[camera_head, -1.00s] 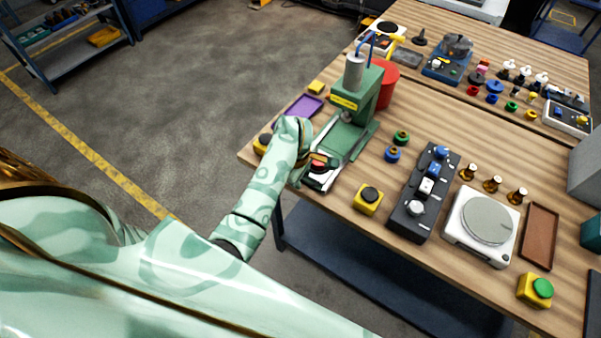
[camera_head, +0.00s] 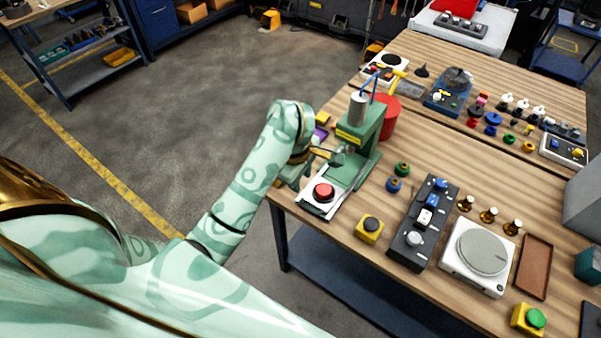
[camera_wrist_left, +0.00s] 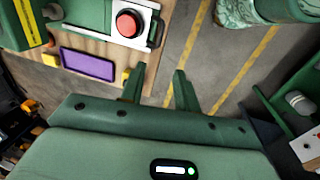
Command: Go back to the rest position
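My left gripper (camera_head: 328,156) is raised in front of the green press (camera_head: 365,132) at the table's left corner, and nothing shows in its grasp. In the left wrist view its two fingers (camera_wrist_left: 158,88) stand apart with bare floor between them. The red button (camera_head: 323,192) on the pale plate at the press's front lies clear below the gripper in the head view. The button (camera_wrist_left: 129,23) also shows in the wrist view, beyond the fingers. My right gripper is in neither view.
A purple tray (camera_wrist_left: 88,64) lies at the table edge, mostly hidden by my left arm in the head view. A yellow box with a black button (camera_head: 369,229), a dark control panel (camera_head: 407,250) and a white scale (camera_head: 463,275) stand to the right. The floor left of the table is clear.

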